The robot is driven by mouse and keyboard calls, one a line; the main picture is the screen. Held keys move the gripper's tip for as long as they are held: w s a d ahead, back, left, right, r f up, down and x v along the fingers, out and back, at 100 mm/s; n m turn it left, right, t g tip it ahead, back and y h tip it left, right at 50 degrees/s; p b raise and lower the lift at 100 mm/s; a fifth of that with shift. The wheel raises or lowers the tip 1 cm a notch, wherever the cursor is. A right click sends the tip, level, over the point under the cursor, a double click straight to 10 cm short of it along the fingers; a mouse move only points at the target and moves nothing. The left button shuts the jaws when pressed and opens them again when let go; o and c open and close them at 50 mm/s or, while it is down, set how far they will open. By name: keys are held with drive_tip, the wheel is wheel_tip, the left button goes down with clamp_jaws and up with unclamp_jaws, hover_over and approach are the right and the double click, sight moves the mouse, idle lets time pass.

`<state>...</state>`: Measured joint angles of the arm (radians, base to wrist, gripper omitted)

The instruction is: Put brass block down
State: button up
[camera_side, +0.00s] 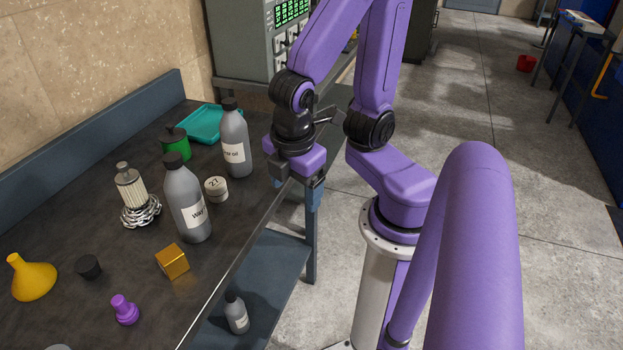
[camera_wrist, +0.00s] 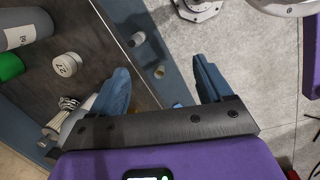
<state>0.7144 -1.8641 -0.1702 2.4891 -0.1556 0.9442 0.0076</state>
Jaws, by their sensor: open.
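The brass block (camera_side: 172,262) is a small gold cube resting on the dark bench top near its front edge, in front of the grey bottle. My gripper (camera_side: 297,186) is open and empty at the bench's front edge, to the right of and farther back than the block, well apart from it. In the wrist view my gripper's (camera_wrist: 162,70) two blue fingers are wide apart with nothing between their tips. Below them show the bench edge, the lower shelf and the floor. I cannot make out the block clearly in the wrist view.
Two grey bottles (camera_side: 186,205) (camera_side: 234,145), a white-lidded jar (camera_side: 216,189), a green can (camera_side: 176,144), a teal tray (camera_side: 207,124), a metal part with chain (camera_side: 136,197), a yellow funnel (camera_side: 33,279), a black cap (camera_side: 88,267) and a purple piece (camera_side: 125,311) stand on the bench.

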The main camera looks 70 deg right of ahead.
drive_tip(key=shift+s+d+r+m+g+y, duration=0.1)
drive_tip(key=shift+s+r+m+y, duration=0.2)
drive_tip(key=shift+s, duration=0.2)
drive_tip(key=shift+s+r+m+g+y, duration=0.1)
drive_tip(key=shift+s+r+m+y, duration=0.2)
drive_tip(key=shift+s+y, duration=0.2)
drive_tip(key=shift+s+d+r+m+g+y, duration=0.1)
drive_tip(key=shift+s+r+m+y, duration=0.1)
drive_tip(key=shift+s+r+y, duration=0.25)
